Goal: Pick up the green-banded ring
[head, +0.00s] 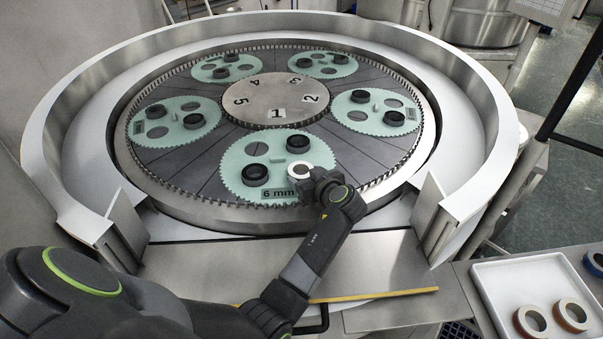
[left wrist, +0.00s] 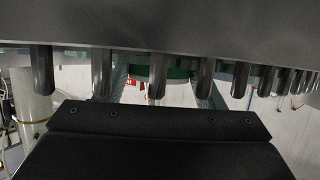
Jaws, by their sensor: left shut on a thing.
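The green-banded ring (head: 299,170) shows in the head view as a pale ring lying at the near carrier, the one marked 6 mm. My left gripper (head: 312,179) reaches in from the front right of that carrier and is shut on the ring's near right side. In the left wrist view the ring's green band (left wrist: 160,72) shows partly, behind a row of dark pins and beyond the black gripper body. The fingertips are hard to make out there. I cannot tell whether the ring is clear of the carrier. My right gripper is not in view.
The near pale-green carrier (head: 240,178) also holds dark rings. Several similar carriers surround the numbered hub (head: 277,96). A toothed rim and a high steel wall (head: 45,165) enclose the plate, open at the front. A white tray (head: 490,290) with banded rings stands at right.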

